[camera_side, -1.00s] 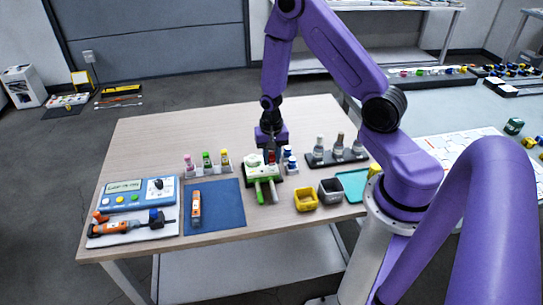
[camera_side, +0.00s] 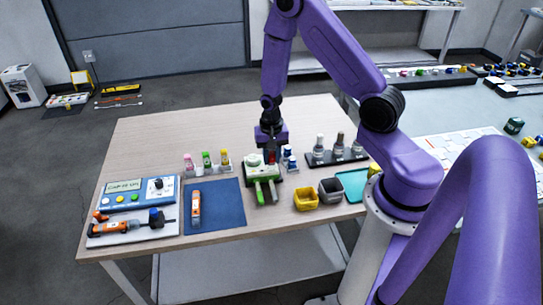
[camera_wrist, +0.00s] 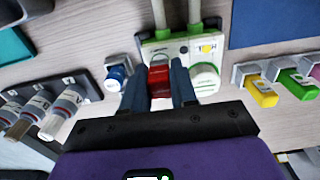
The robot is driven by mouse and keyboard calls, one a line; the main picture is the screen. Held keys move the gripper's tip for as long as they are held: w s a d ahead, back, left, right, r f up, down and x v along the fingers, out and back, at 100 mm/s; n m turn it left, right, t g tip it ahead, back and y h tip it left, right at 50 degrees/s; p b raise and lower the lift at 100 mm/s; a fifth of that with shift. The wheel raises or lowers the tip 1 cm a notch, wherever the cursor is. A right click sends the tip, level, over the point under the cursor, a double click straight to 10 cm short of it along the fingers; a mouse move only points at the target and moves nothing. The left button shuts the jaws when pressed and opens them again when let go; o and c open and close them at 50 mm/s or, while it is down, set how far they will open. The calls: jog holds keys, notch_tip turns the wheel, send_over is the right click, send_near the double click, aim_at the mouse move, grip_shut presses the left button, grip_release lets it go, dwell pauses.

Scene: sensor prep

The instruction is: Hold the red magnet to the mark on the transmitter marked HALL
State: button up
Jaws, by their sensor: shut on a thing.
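My gripper (camera_wrist: 160,88) is shut on the red magnet (camera_wrist: 160,78), which sits between the two dark fingers in the wrist view. In the side view the red magnet (camera_side: 271,157) shows below my gripper (camera_side: 271,150). The transmitter (camera_wrist: 188,32) is a white and green unit with a small yellow label, round fittings and two thick leads. It also shows in the side view (camera_side: 250,172). The magnet is right at the transmitter's near edge; I cannot tell whether they touch. The label's lettering and the mark are too small to make out surely.
A blue meter box (camera_side: 140,192) stands at the left beside a blue mat (camera_side: 222,208) with an orange tool (camera_side: 196,205). Small coloured bottles (camera_side: 206,160) stand behind the mat. A yellow bin (camera_side: 306,200), a grey bin (camera_side: 331,191) and a dark bottle rack (camera_side: 345,158) are at the right.

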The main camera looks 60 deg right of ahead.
jog(key=shift+f, duration=0.9)
dwell(0.7)
dwell(2.4)
jog(key=shift+r, duration=3.55)
jog(key=shift+f, duration=0.1)
